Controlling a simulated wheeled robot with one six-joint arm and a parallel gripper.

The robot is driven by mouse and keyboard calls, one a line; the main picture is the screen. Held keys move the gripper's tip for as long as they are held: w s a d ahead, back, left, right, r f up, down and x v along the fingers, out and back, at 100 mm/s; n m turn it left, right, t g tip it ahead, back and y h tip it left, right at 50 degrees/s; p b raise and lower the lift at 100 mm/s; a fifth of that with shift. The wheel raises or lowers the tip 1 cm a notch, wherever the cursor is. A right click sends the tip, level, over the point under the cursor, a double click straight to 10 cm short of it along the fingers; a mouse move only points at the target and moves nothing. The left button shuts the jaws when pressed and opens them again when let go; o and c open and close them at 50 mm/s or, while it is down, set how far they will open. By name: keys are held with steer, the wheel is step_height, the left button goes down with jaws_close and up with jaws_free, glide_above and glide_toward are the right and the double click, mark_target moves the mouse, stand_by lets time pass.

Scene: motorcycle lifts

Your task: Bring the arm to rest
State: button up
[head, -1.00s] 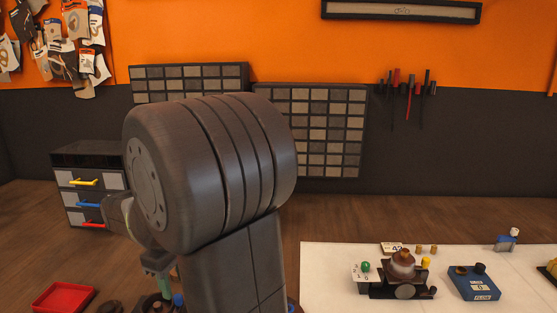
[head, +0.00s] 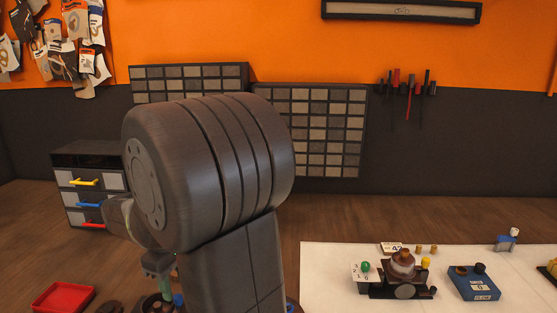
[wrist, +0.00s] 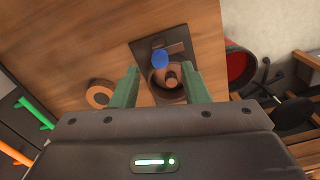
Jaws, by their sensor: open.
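My gripper (wrist: 160,90) is open in the wrist view, with its two green fingers apart. Beyond the fingertips is a dark plate (wrist: 150,50) on a wooden top, bearing a brown cup-like part (wrist: 166,82) and a blue knob (wrist: 160,58). I cannot tell how far the fingers are above them. Nothing shows held. In the head view my large dark arm joint fills the middle and hides most of the gripper and the parts below it.
A red tray (head: 63,297) lies at the lower left, near a drawer unit (head: 88,190) with coloured handles. A white mat (head: 330,280) at right bears a dark fixture (head: 400,290) and a blue box (head: 473,283). An orange-brown ring (wrist: 100,94) lies left of the fingers.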

step_height(320, 180, down, 4)
steer(key=shift+r, duration=0.1)
steer(key=shift+m, duration=0.3)
steer(key=m+b, duration=0.1)
steer(key=m, duration=0.3)
steer(key=m+b, duration=0.1)
steer(key=m, duration=0.3)
steer(key=shift+m, duration=0.3)
steer(key=m+b, duration=0.1)
steer(key=m, duration=0.3)
steer(key=shift+m, duration=0.4)
steer(key=shift+r+m+b, duration=0.1)
steer(key=shift+m+b, duration=0.8)
steer(key=shift+m, duration=1.1)
